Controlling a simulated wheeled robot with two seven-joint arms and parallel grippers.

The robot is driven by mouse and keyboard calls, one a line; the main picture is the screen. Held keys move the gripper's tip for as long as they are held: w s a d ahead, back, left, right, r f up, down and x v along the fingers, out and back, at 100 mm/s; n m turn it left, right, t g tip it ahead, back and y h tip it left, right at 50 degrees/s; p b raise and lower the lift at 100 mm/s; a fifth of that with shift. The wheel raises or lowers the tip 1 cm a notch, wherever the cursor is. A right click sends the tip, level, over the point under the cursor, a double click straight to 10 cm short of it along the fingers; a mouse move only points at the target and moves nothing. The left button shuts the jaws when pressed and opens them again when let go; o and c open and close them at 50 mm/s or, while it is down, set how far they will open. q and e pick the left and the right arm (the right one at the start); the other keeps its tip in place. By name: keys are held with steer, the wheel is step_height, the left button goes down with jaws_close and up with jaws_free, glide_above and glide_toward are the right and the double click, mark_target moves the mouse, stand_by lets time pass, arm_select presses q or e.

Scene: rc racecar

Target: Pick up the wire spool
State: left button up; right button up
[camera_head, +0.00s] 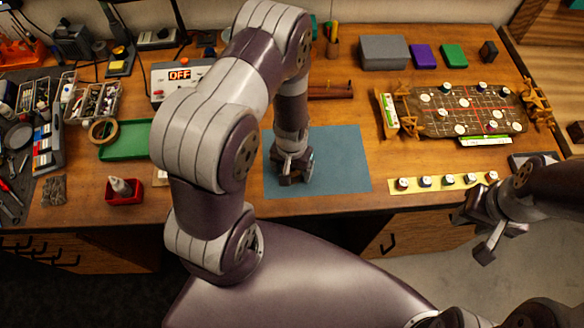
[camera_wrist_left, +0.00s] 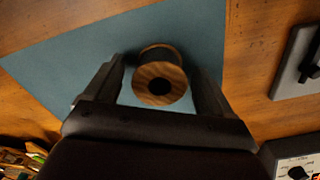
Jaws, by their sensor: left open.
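The wire spool (camera_wrist_left: 148,77) has round wooden end discs and a dark winding. In the left wrist view it lies between the two fingers of my left gripper (camera_wrist_left: 160,68), with dark gaps beside it. My left gripper (camera_head: 293,174) is open and low over the blue-grey mat (camera_head: 343,160) in the head view. There the gripper and arm largely hide the spool. The mat also shows in the left wrist view (camera_wrist_left: 95,60). My right gripper (camera_head: 474,232) is open and empty, in front of the desk's front edge at the right.
A green tray (camera_head: 125,146) and a red box with a bottle (camera_head: 124,196) stand left of the mat. A yellow strip with several round pieces (camera_head: 443,182) lies to the right. A circuit board (camera_head: 470,108) in wooden holders stands behind it.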

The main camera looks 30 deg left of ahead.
arm_select(q)
steer(key=shift+a+f, duration=0.1)
steer(key=shift+d, duration=0.2)
steer(key=c, duration=1.1)
steer(key=shift+a, duration=0.1)
